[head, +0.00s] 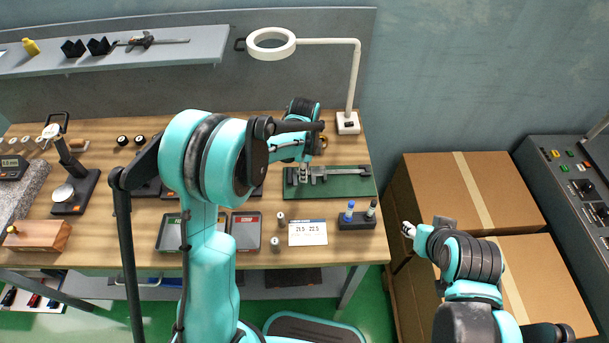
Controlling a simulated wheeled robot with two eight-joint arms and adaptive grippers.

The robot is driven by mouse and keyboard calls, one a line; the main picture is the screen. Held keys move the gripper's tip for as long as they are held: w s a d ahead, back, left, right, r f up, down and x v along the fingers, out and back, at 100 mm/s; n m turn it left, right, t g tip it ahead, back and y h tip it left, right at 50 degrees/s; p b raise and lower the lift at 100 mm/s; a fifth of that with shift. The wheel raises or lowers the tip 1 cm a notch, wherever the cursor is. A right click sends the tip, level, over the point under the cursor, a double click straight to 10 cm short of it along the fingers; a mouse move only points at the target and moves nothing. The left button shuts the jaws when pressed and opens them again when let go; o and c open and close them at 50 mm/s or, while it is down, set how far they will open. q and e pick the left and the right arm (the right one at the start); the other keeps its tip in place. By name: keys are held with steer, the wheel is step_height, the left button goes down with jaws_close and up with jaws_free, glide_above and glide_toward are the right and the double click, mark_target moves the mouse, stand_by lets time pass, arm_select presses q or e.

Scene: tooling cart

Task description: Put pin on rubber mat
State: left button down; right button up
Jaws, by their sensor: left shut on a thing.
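The rubber mat (345,191) is a dark green rectangle at the right end of the wooden bench, with a grey caliper (345,171) lying along it. My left gripper (304,160) is over the mat's left part, close above the caliper's jaw end. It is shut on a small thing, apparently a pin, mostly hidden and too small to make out. Two other small metal pins (281,219) (275,243) stand near the bench front, beside the red tray. My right gripper (408,229) is off the bench, by the cardboard boxes; its fingers are too small to read.
A white card (308,233) reads 21.5 and 22.5. A black holder (357,222) with blue and dark-topped items stands right of it. A ring lamp (271,43) rises behind the mat. Cardboard boxes (470,190) stand at right.

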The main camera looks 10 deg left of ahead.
arm_select(q)
steer(key=shift+f, duration=0.5)
steer(key=shift+f, duration=0.15)
steer(key=c, duration=1.5)
jaws_free()
